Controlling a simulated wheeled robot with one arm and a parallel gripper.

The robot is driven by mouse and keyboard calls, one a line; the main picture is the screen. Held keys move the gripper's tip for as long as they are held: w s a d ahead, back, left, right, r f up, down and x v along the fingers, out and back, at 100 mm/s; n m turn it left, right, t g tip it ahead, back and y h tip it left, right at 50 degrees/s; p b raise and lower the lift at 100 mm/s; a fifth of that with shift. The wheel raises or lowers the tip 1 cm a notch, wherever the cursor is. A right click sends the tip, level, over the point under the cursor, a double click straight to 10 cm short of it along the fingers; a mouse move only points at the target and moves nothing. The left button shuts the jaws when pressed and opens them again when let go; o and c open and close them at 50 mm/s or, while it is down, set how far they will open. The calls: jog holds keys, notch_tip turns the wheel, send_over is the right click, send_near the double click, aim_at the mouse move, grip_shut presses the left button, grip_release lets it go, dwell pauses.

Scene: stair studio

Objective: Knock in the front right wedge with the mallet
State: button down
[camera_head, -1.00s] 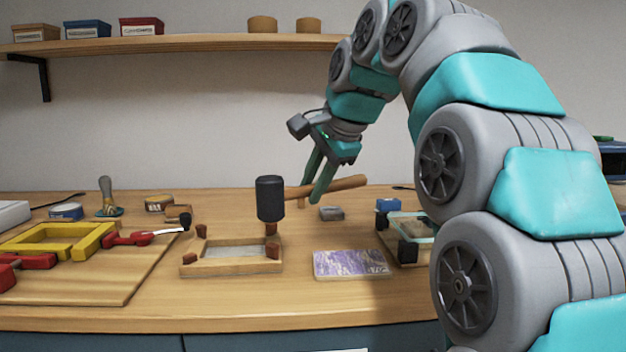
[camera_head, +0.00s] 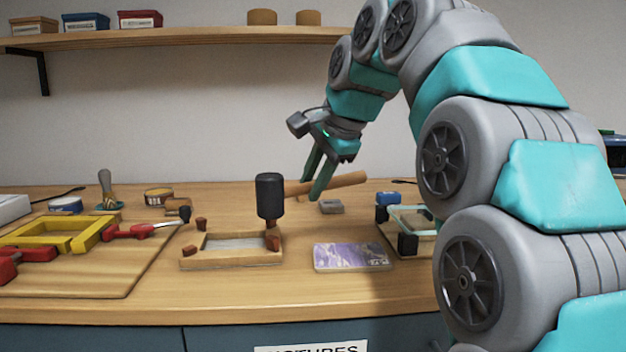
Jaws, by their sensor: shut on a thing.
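The mallet has a black cylindrical head (camera_head: 269,196) and a wooden handle (camera_head: 340,183). My gripper (camera_head: 315,188) is shut on the handle, and the head stands out to the left. The head is upright in front of the wall, over the right side of a small wooden frame (camera_head: 235,263) on the bench. The front right wedge (camera_head: 273,243), reddish brown, sits at the frame's near right corner, just below the head. Other wedges stand at the front left (camera_head: 191,250) and back left (camera_head: 201,224). The back right wedge is mostly hidden by the mallet.
A purple picture card (camera_head: 350,257) lies right of the frame. A glass-topped frame with black corner blocks (camera_head: 408,244) is further right. At left are a board with a yellow frame (camera_head: 40,243) and red clamps (camera_head: 128,232). A grey block (camera_head: 331,206) lies behind the card.

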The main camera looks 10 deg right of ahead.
notch_tip(320, 180, down, 6)
jog(key=b, duration=0.2)
jog(key=shift+s+b, duration=0.1)
jog(key=shift+b, duration=0.2)
jog(key=shift+r, duration=0.35)
jog(key=shift+r+p, duration=0.1)
jog(key=shift+p, duration=0.2)
notch_tip(320, 180, up, 4)
jog(key=p, duration=0.4)
jog(key=shift+r, duration=0.95)
jog(key=shift+a, duration=0.1)
